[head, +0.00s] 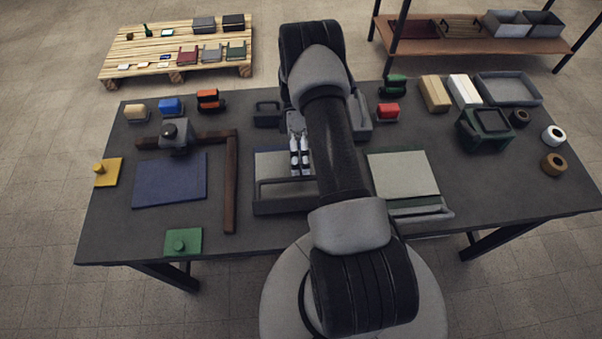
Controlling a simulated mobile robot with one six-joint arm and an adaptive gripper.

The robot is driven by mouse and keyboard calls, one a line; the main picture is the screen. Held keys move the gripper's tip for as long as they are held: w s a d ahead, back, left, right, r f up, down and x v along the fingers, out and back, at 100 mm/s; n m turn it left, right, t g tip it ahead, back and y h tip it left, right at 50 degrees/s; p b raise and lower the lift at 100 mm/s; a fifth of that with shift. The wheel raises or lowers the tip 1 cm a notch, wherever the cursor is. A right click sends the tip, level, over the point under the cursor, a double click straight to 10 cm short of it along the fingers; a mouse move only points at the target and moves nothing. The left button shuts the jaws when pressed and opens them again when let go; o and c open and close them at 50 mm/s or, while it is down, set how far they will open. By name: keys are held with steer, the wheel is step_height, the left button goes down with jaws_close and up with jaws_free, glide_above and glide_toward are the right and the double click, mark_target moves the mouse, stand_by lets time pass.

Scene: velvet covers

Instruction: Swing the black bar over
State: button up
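A black bar (284,182) runs across a flat dark-blue and grey board in the middle of the table. Side arms and a dark front edge (285,208) show with it; its right part is hidden behind my arm. My gripper (301,172) points down over the board, just behind the bar. Its two pale fingers are close together, and I see nothing between them. I cannot tell whether they touch the bar or how far they are apart. A second board (402,172), pale grey-green with a light bar (421,216) at its front, lies to the right.
Left are a dark-blue mat (170,180), brown wooden strips (231,185), a grey knobbed block (175,135), and yellow (108,173) and green (183,242) knobbed plates. Coloured blocks line the back. A green bin (485,130) and rolls (553,163) stand right.

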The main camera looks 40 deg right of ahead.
steer(key=shift+v, duration=2.9)
steer(key=shift+d+f, duration=0.1)
steer(key=shift+w+r, duration=0.1)
steer(key=shift+r, duration=0.2)
steer(key=a+r+m+t+h, duration=0.3)
steer(key=a+r, duration=0.2)
steer(key=r, duration=0.6)
steer(key=a+r+m+t+h, duration=0.25)
steer(key=a+r, duration=0.25)
steer(key=r, duration=0.6)
steer(key=s+a+r+m+t, duration=0.2)
steer(key=s+a+t, duration=0.2)
steer(key=s, duration=0.3)
steer(key=s+a+r+m+t, duration=0.2)
steer(key=s+a+m+t, duration=0.1)
steer(key=s, duration=0.5)
steer(key=shift+a+r+m+t+h, duration=0.25)
steer(key=shift+a+m+t+h, duration=0.15)
steer(key=shift+a+t, duration=0.6)
